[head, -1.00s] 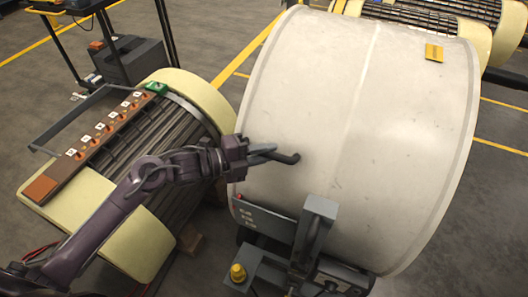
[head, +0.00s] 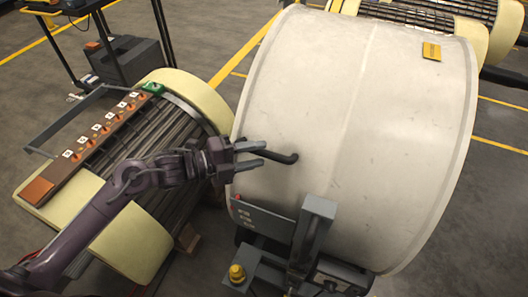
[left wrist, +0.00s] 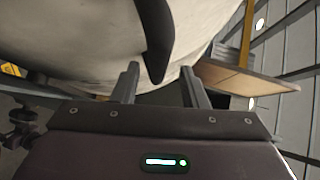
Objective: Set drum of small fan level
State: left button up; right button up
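A big pale drum (head: 350,120) lies on its side on the right of the head view, and its underside fills the top of the left wrist view (left wrist: 75,30). A dark bent handle (head: 285,158) sticks out of the drum's left side. My left gripper (head: 263,151) is open at this handle, its fingers pointing right. In the left wrist view the handle's end (left wrist: 155,60) lies between the two spread fingertips; I see no grip on it. My right gripper is out of view.
A grey bracket (head: 305,235) with a yellow-knobbed box (head: 237,273) stands at the drum's front. Left is a cream-rimmed slatted rotor (head: 150,150) with a brown label bar (head: 85,145). A dark cart (head: 125,58) stands behind.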

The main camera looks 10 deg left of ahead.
pick_arm(q)
jog(key=v, duration=0.4)
jog(key=shift+s+a+r, duration=0.1)
jog(key=shift+s+a, duration=0.2)
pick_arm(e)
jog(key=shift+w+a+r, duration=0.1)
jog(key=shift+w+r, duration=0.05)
